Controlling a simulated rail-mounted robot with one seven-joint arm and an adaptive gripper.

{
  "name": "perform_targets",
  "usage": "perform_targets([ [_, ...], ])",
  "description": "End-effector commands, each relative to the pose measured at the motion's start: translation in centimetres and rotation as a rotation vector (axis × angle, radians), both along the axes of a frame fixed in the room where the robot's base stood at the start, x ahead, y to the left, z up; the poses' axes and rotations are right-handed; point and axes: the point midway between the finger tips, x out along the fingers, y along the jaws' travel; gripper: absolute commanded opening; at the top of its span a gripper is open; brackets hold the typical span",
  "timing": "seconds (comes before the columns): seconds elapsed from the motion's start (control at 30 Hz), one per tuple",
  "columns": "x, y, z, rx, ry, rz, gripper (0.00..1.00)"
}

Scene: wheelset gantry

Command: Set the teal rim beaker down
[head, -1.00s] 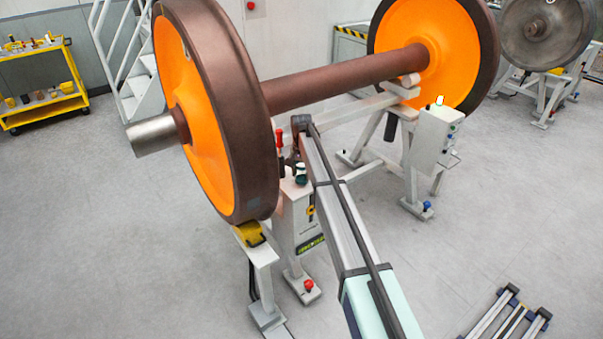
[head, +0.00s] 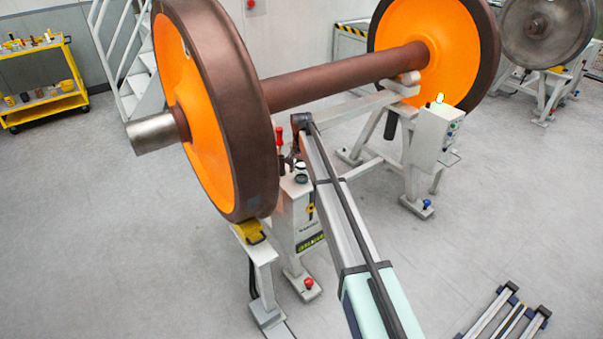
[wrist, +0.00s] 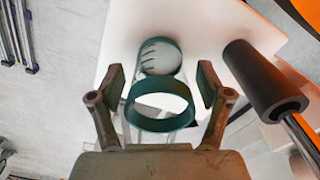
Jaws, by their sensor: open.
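The teal rim beaker (wrist: 130,110) is clear glass with a thick teal band at its mouth. In the wrist view it stands on a pale flat surface (wrist: 110,70), with a second teal ring and dark marks seen through it at its far end. My gripper (wrist: 160,84) is open, with one finger on each side of the beaker and gaps between fingers and glass. In the head view the beaker (head: 301,178) is small, on top of a white stand post beside the near wheel. My gripper there is mostly hidden behind my arm's end.
A black cylinder (wrist: 262,82) on a metal shaft lies close to the right finger. The big orange wheel (head: 215,110) is just left of the stand, and its brown axle (head: 345,78) runs behind. A white control box (head: 436,135) stands to the right.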

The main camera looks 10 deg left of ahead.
Motion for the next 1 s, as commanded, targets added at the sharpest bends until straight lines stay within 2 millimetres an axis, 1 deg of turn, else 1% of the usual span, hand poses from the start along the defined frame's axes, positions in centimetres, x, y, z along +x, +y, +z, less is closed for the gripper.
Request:
perform_targets([
  [0.17,0.0,0.0,2.4,0.001,-0.003,0.000,0.77],
  [0.5,0.1,0.0,8.9,0.001,-0.001,0.000,0.77],
  [0.6,0.1,0.0,10.2,0.001,-0.001,0.000,0.77],
  [0.63,0.1,0.0,10.5,0.001,-0.001,0.000,0.77],
  [0.7,0.1,0.0,11.1,0.000,0.000,0.000,0.83],
  [0.83,0.0,0.0,11.5,0.000,0.000,0.000,0.83],
  [1.0,0.0,0.0,11.6,0.000,0.000,0.000,0.83],
])
